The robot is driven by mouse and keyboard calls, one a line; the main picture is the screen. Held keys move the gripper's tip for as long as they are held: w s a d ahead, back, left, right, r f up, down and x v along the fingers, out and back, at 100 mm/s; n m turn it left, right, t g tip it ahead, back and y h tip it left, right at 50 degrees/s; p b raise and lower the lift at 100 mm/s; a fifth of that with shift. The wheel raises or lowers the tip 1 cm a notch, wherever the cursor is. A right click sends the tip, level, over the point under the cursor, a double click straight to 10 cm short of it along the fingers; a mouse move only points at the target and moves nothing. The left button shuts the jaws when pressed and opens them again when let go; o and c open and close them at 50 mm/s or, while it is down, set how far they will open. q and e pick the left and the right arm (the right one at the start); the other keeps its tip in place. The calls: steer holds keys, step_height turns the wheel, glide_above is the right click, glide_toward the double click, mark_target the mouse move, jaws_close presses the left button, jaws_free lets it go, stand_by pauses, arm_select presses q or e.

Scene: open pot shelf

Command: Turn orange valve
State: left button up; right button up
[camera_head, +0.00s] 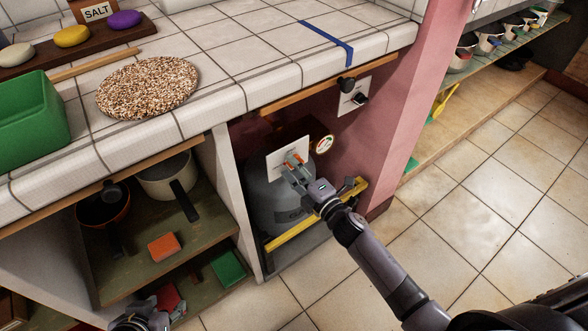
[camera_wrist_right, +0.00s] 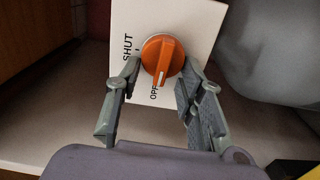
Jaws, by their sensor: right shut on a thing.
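The orange valve (camera_wrist_right: 162,60) is a round knob with a raised grip on a white plate (camera_wrist_right: 205,18). In the right wrist view, "SHUT" is printed left of the knob and a partly hidden word starting "OP" is below it. The knob's white mark points down, near that lower word. My right gripper (camera_wrist_right: 160,80) has its fingers on either side of the knob and is shut on it. In the head view, this gripper (camera_head: 293,171) is at the white plate (camera_head: 281,152) inside the cabinet. My left gripper (camera_head: 147,318) is at the bottom edge, its fingers unclear.
A grey gas cylinder (camera_head: 270,205) stands behind a yellow bar (camera_head: 290,236) in the cabinet. A gauge (camera_head: 324,143) is beside the plate. Pots (camera_head: 163,178) stand on the shelf to the left. The tiled counter (camera_head: 245,50) overhangs. Floor to the right is clear.

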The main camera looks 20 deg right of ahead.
arm_select(q)
steer(key=shift+w+d+r, duration=0.15)
steer(key=shift+w, duration=0.25)
arm_select(e)
steer(key=shift+n, duration=0.3)
steer(key=o, duration=1.1)
steer(key=shift+o, duration=0.2)
steer(key=shift+s, duration=0.1)
steer(key=v, duration=1.2)
